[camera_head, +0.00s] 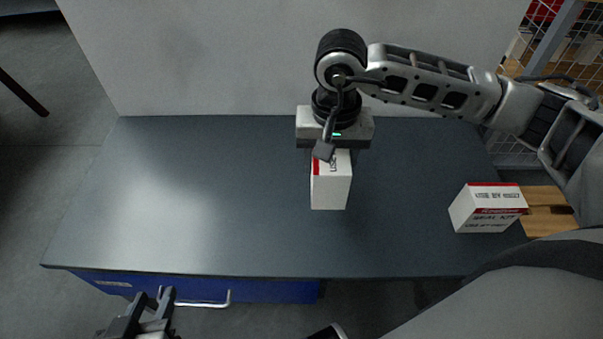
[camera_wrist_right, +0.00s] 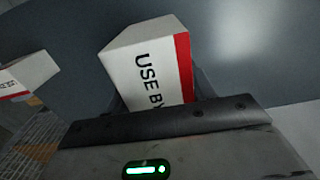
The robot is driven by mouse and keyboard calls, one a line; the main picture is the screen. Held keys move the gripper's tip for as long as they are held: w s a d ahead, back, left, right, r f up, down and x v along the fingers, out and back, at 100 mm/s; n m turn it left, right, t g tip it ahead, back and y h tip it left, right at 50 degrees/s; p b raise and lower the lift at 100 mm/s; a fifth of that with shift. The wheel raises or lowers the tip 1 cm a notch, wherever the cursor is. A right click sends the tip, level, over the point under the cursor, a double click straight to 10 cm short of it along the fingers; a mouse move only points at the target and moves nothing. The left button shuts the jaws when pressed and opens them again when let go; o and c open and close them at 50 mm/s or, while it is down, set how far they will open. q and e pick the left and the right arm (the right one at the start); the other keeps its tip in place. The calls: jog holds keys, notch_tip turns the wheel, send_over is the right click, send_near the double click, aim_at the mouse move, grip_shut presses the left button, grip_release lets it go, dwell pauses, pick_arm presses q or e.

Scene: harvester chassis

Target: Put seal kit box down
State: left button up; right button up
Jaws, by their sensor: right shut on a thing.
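A white box with a red edge stripe (camera_head: 331,188) is in my right gripper (camera_head: 333,150), over the middle of the dark worktop. In the right wrist view the box (camera_wrist_right: 150,68) shows the words "USE BY". The right gripper is shut on it and points down; its fingertips are mostly hidden. I cannot tell whether the box touches the worktop. A second white box with a red stripe (camera_head: 480,212) sits at the worktop's right end, its label partly readable as "SEAL KIT". My left gripper (camera_head: 152,308) is open and empty, in front of the worktop's lower left edge.
The dark worktop (camera_head: 210,190) is clear on its left half and between the two boxes. A light wall (camera_head: 220,60) stands behind it. Wooden slats (camera_head: 545,208) lie at the right, with a wire rack (camera_head: 560,45) behind. A blue drawer with a handle (camera_head: 270,291) is below the front edge.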

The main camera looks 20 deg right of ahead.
jog(key=w+f, duration=0.2)
jog(key=w+a+f, duration=0.1)
jog(key=w+f, duration=0.1)
jog(key=w+a+f, duration=0.1)
jog(key=w+f, duration=0.1)
jog(key=f, duration=0.1)
jog(key=shift+w+a+b, duration=0.1)
jog(key=shift+w+b, duration=0.05)
jog(key=shift+b, duration=0.15)
notch_tip(320, 180, down, 2)
jog(key=shift+f, duration=0.3)
jog(key=shift+f, duration=0.1)
jog(key=shift+f, duration=0.2)
jog(key=o, duration=1.1)
jog(key=shift+r, duration=0.1)
